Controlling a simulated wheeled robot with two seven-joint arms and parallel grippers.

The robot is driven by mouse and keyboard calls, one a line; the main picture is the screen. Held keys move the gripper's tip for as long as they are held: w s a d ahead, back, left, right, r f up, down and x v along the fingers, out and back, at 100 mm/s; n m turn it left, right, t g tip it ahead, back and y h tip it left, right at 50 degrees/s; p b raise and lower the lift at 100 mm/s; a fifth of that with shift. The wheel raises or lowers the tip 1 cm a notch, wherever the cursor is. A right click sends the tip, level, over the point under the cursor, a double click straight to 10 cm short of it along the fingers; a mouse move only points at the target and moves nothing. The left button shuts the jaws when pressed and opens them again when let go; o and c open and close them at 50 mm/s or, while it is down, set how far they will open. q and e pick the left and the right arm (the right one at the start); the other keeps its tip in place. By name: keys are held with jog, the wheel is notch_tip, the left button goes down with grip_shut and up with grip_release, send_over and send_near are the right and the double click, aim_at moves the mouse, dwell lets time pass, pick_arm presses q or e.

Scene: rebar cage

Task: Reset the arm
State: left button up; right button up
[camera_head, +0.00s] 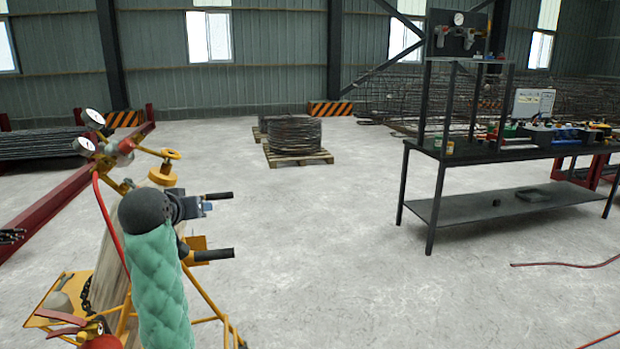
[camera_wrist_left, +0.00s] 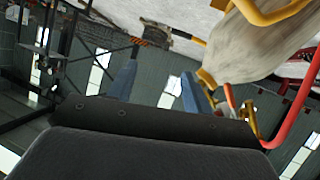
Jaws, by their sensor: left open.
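My left gripper (camera_head: 232,224) is raised in front of the gas cylinder cart at the left of the head view. Its two dark fingers are spread apart, one above the other, with bare floor showing beyond their tips. My left gripper (camera_wrist_left: 158,88) also shows in the left wrist view, with two bluish fingers apart and nothing between them. My left arm, in a green padded sleeve, comes up from the bottom of the head view. My right arm and gripper are not in view.
A cylinder cart (camera_head: 60,318) with gauges (camera_head: 94,117) and a red hose (camera_head: 108,215) stands close behind my left arm. A dark workbench (camera_head: 470,152) with tools is at the right. A coil on a pallet (camera_head: 300,158) sits farther back. The middle floor is clear.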

pick_arm(q)
jog(key=s+d+f+m+g, duration=0.15)
jog(key=s+d+f, duration=0.25)
jog(key=s+f, duration=0.55)
jog(key=s+d+f+m+g+h, duration=0.1)
jog(key=s+d+f+g, duration=0.25)
jog(key=s+f, duration=0.65)
jog(key=s+d+f+m+g, duration=0.1)
jog(key=s+d+f, duration=0.35)
jog(key=f, duration=0.95)
jog(key=s+f+g, duration=0.2)
jog(key=s+f, duration=0.5)
jog(key=s, duration=0.4)
jog(key=s+f+g, duration=0.3)
jog(key=s+f, duration=0.5)
jog(key=s, duration=0.3)
jog(key=shift+s+f, duration=0.25)
jog(key=shift+f, duration=0.05)
jog(key=shift+c, duration=0.4)
